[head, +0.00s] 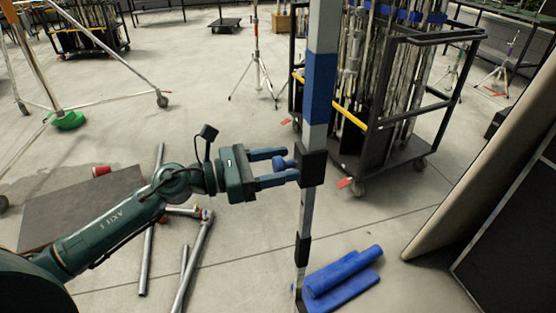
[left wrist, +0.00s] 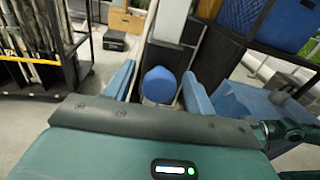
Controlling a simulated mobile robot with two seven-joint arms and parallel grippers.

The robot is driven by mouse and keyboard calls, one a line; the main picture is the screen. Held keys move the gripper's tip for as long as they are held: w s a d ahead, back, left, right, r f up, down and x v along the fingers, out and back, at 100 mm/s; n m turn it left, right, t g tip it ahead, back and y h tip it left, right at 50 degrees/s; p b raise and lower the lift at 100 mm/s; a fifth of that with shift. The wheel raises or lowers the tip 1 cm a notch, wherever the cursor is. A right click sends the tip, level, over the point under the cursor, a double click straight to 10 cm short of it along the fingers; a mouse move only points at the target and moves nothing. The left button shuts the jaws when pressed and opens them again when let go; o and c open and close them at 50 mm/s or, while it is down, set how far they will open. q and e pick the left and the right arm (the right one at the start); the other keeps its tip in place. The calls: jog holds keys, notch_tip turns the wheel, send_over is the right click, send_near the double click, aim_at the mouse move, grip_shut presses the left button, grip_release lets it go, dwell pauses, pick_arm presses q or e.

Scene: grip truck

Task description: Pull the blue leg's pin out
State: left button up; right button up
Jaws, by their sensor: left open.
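The blue leg (head: 320,85) is an upright grey post with a blue band, standing right of centre in the head view. A dark collar (head: 313,167) sits on it below the band. The pin's blue knob (head: 281,164) sticks out from the collar's left side, and it shows in the left wrist view (left wrist: 160,82) too. My left gripper (head: 289,164) is open, one finger above and one below the knob in the head view. In the wrist view the knob lies between the two fingers, with visible gaps on both sides. My right gripper is not in view.
A black cart (head: 385,130) full of poles stands behind the leg. Blue rolled pads (head: 342,278) lie on the floor by its foot. Loose metal pipes (head: 152,220) and a grey board (head: 85,205) lie at left. A large panel (head: 490,150) leans at right.

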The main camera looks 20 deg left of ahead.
pick_arm(q)
grip_shut()
dwell(0.6)
